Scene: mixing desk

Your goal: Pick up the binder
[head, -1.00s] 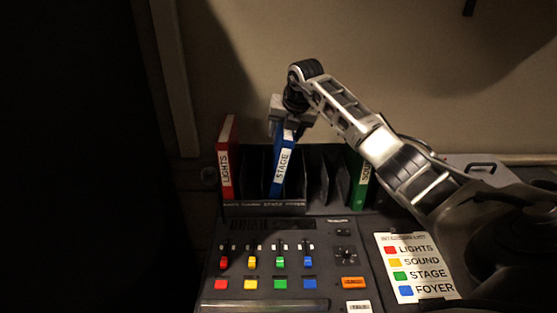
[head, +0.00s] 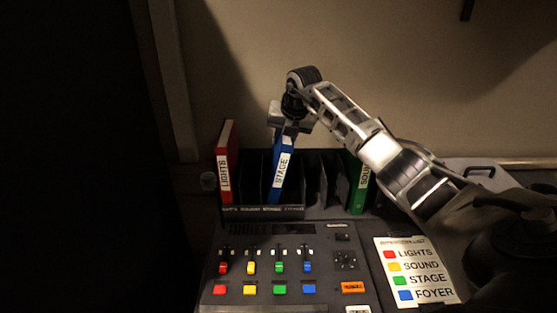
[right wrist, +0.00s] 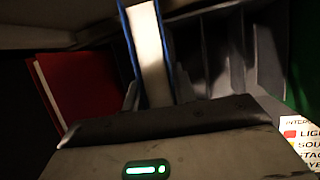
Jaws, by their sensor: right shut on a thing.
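The blue binder labelled STAGE (head: 281,172) stands slightly tilted in a slot of the black rack (head: 262,212) in the head view. My right gripper (head: 285,132) comes from above and is shut on the top of this binder. In the right wrist view the blue binder (right wrist: 150,55) shows its white page edges between blue covers, just beyond the gripper body. A red binder labelled LIGHTS (head: 225,165) stands at the rack's left end. A green binder labelled SOU..., partly cut off, (head: 358,185) stands at the right. My left gripper is not in view.
The mixing desk with coloured faders and buttons (head: 280,270) lies in front of the rack. A colour list card (head: 415,270) lies at its right. Empty rack slots (head: 325,180) are between the blue and green binders. The wall is close behind.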

